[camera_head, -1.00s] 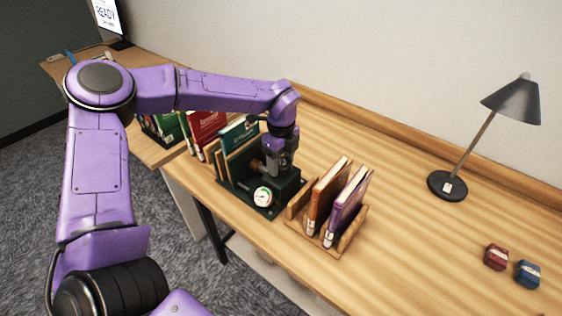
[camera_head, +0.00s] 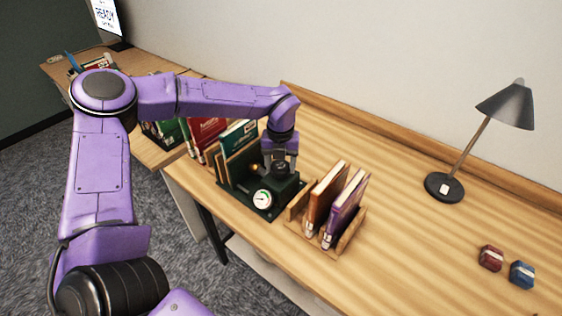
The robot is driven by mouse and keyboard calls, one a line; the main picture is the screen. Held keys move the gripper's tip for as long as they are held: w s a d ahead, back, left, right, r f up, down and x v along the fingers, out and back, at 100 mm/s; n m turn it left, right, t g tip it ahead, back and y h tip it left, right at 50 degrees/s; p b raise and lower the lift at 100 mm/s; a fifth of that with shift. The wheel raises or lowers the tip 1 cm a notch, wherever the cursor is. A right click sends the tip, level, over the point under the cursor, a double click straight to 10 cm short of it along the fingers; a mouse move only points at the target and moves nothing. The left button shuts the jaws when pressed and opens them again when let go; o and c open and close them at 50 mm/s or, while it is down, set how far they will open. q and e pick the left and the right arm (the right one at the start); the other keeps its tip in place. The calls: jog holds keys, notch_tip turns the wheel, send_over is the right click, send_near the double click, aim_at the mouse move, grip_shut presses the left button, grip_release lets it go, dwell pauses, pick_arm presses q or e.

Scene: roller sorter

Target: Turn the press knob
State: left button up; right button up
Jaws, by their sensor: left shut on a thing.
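The dark green press (camera_head: 287,192) stands near the desk's front edge, with a round white gauge (camera_head: 262,200) on its front. Its dark knob (camera_head: 281,168) is on top. My left gripper (camera_head: 280,164) points down from above, its fingers around the knob and shut on it. The fingers hide part of the knob. Behind and left of the press, a dark green book (camera_head: 238,137) stands upright in a wooden holder. My right gripper is not in view.
A wooden rack (camera_head: 349,236) with an orange-brown and a purple book stands close to the press's right. Red and green books stand to the left. A black lamp (camera_head: 444,187), a red block (camera_head: 490,258) and a blue block (camera_head: 522,274) are at right. The middle right desk is clear.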

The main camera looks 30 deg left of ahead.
pick_arm(q)
jog(key=m, duration=0.1)
jog(key=m+p, duration=0.1)
jog(key=m, duration=0.1)
jog(key=shift+s+f+m, duration=0.15)
jog(key=shift+s+m, duration=0.1)
jog(key=shift+m, duration=0.15)
jog(key=m+p, duration=0.2)
jog(key=m, duration=0.2)
jog(key=shift+m, duration=0.3)
jog(key=m+p, duration=0.2)
jog(key=m, duration=0.5)
jog(key=shift+p, duration=0.35)
jog(key=m, duration=0.3)
jog(key=shift+f+m, duration=0.1)
jog(key=shift+m, duration=0.3)
jog(key=m, duration=0.8)
jog(key=shift+m, duration=2.1)
